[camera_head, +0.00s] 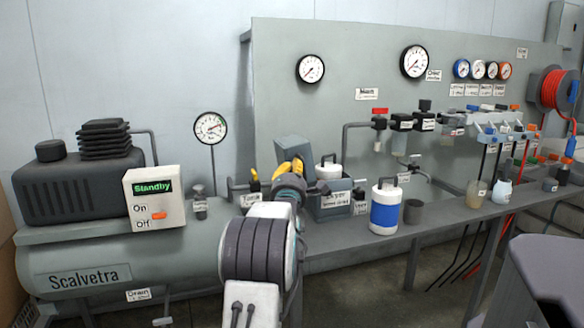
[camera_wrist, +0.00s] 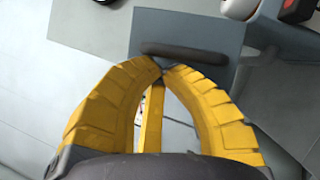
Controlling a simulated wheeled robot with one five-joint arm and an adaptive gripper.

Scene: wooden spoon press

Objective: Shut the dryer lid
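The dryer (camera_head: 333,207) is a dark grey box with a label on its front, standing on the bench in the head view. Its grey lid (camera_head: 293,149) stands raised at the box's left side. My gripper (camera_head: 291,164) is in front of the lid, and its yellow fingers overlap it in the picture. In the wrist view my gripper (camera_wrist: 161,69) has its fingertips together, with nothing seen between them. Just beyond the tips is a dark bar handle (camera_wrist: 183,53) on a grey panel (camera_wrist: 180,28), which looks like the lid. Whether the tips touch it I cannot tell.
A white-topped canister (camera_head: 328,168) stands at the dryer. A blue and white canister (camera_head: 384,212) and a dark cup (camera_head: 413,212) are on the bench (camera_head: 345,237) to the right. A compressor tank (camera_head: 120,262) is at the left. Gauges and valves line the back panel.

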